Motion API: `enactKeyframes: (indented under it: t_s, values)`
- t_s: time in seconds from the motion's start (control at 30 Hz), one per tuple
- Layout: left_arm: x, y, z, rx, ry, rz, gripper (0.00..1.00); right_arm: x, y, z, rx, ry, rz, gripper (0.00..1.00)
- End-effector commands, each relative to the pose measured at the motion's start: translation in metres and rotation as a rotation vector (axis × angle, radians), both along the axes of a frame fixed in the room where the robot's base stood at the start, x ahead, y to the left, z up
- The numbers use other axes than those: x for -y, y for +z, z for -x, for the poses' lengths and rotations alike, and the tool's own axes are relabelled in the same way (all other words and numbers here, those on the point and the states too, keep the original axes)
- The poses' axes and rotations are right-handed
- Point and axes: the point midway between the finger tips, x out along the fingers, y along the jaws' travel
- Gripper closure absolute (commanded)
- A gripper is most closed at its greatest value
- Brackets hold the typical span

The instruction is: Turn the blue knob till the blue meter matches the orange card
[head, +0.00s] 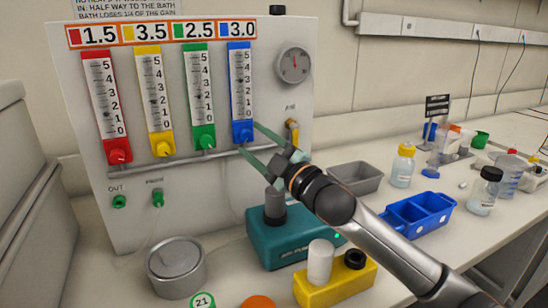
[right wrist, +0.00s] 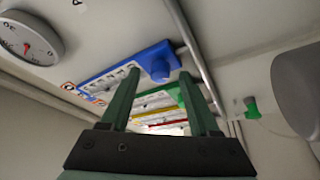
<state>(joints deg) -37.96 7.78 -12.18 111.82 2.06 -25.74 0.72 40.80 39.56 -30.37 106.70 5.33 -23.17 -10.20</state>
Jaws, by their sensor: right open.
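The blue meter (head: 241,88) is the rightmost of the upright scales on the white panel. Its blue knob (head: 243,135) is at its foot. The orange card (head: 160,33) above the meters reads 3.0 beside the blue square. The meter's float is too small to read surely. My right gripper (head: 247,138) is open, its green fingers reaching to either side of the blue knob. In the right wrist view the knob (right wrist: 158,64) lies between the fingertips (right wrist: 159,74); contact cannot be told. My left gripper is not in view.
Red (head: 117,152), yellow (head: 162,147) and green (head: 205,138) knobs stand left of the blue one. A pipe (head: 180,161) runs just below them. A round gauge (head: 293,65) is at upper right. A teal device (head: 290,235) and yellow block (head: 335,285) stand below my arm.

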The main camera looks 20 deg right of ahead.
Motion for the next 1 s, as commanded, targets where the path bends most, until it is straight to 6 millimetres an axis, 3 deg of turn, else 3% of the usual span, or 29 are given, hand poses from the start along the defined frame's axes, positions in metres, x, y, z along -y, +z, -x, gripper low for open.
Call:
enactKeyframes:
  t_s: [0.3,0.5,0.73,1.0]
  values:
    - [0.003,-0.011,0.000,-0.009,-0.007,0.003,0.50,0.020,-0.017,0.054,-0.003,0.000,0.003,0.38]
    - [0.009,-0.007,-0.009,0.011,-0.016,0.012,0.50,0.031,-0.024,0.084,-0.003,0.001,0.003,0.38]
    - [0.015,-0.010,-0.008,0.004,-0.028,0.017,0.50,0.038,-0.027,0.102,-0.002,0.000,0.001,0.38]
    - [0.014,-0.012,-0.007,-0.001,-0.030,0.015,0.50,0.039,-0.026,0.106,-0.001,0.001,0.000,0.38]
